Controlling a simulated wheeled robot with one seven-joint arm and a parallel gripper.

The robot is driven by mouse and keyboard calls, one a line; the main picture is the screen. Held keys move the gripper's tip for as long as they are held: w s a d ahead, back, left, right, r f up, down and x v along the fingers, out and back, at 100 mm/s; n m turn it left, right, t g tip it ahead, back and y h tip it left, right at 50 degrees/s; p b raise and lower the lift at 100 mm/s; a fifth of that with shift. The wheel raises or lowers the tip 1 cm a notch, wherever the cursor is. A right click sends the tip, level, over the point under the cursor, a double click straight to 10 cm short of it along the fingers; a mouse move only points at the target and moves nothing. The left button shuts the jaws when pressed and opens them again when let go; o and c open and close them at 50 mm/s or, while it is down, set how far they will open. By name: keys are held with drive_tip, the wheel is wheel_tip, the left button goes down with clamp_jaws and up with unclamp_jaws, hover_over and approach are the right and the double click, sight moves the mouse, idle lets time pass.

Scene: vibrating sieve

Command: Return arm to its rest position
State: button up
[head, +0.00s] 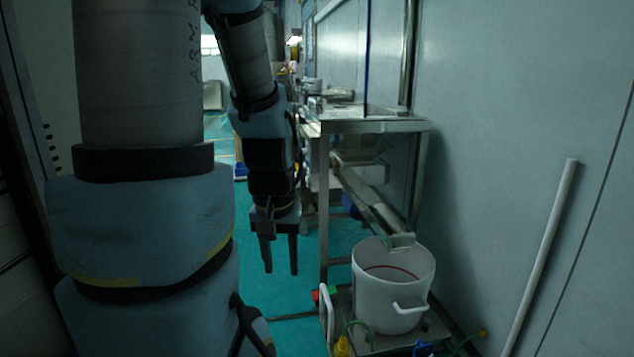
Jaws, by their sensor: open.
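My gripper (280,254) hangs from the end of my arm near the middle of the head view. Its two dark fingers point down and stand apart, with nothing between them. My arm (262,125) comes down from the top, left of the metal table. The fingers are in front of the teal floor, left of a white bucket and apart from it.
A steel table (375,125) stands along the right wall, with a chute below its top. The white bucket (392,290) stands under the chute's end on a low metal platform. A white pole (540,255) leans at the right. Teal floor (220,135) is open farther back.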

wheel_tip(320, 180, up, 17)
drive_tip(key=p, duration=1.5)
drive_tip(key=shift+r, duration=0.15)
drive_tip(key=shift+c, duration=0.3)
idle(1.0)
